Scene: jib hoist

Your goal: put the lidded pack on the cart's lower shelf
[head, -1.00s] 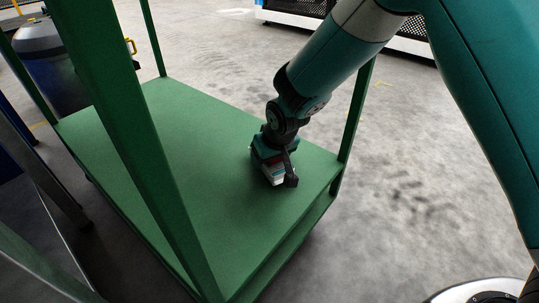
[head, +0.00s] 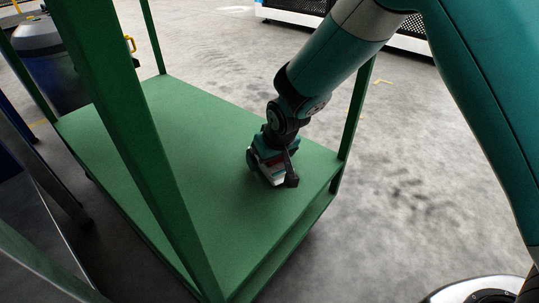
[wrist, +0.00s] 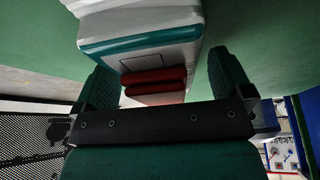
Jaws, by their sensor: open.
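The lidded pack (head: 274,176) is white with a teal band and red parts, and sits on the green shelf of the cart (head: 190,150), near its right side. In the wrist view the pack (wrist: 140,38) lies just beyond and partly between my fingers. My gripper (head: 272,168) is open around the near end of the pack. In the wrist view its two fingers (wrist: 165,85) stand apart, with gaps beside the red part. The pack's far end is out of the wrist view, and my gripper hides part of it in the head view.
Green cart posts (head: 352,115) rise at the shelf corners, one close to my arm. A dark drum (head: 45,60) stands behind the cart at left. A black mesh panel (head: 300,8) is at the back. The left half of the shelf is bare.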

